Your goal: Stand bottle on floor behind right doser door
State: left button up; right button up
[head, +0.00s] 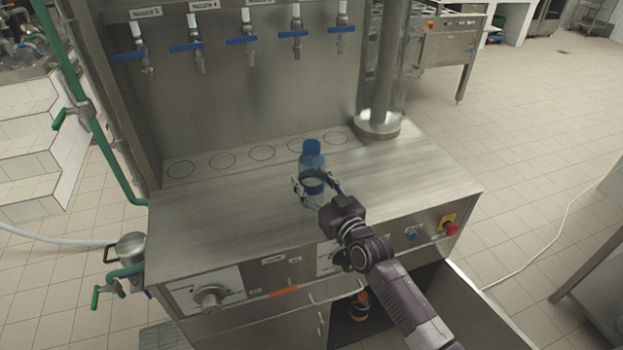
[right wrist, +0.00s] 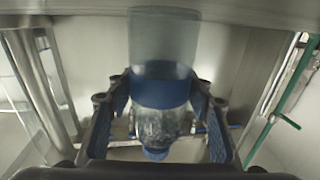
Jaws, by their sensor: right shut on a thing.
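The right doser door (head: 478,308) is swung open at the lower right. Behind it, a dark bottle with an orange cap and label (head: 360,304) stands on the floor of the open compartment. My left gripper is not in view.
The steel counter (head: 215,215) is otherwise mostly clear, with several marked circles under the blue-handled taps (head: 243,40). A steel column (head: 383,75) rises at the right. A red button (head: 451,229) sits on the front panel. My right arm covers part of the compartment opening.

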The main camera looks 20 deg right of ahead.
jog(key=shift+c, duration=1.3)
jog(key=shift+r, duration=0.15)
jog(key=shift+r, duration=0.15)
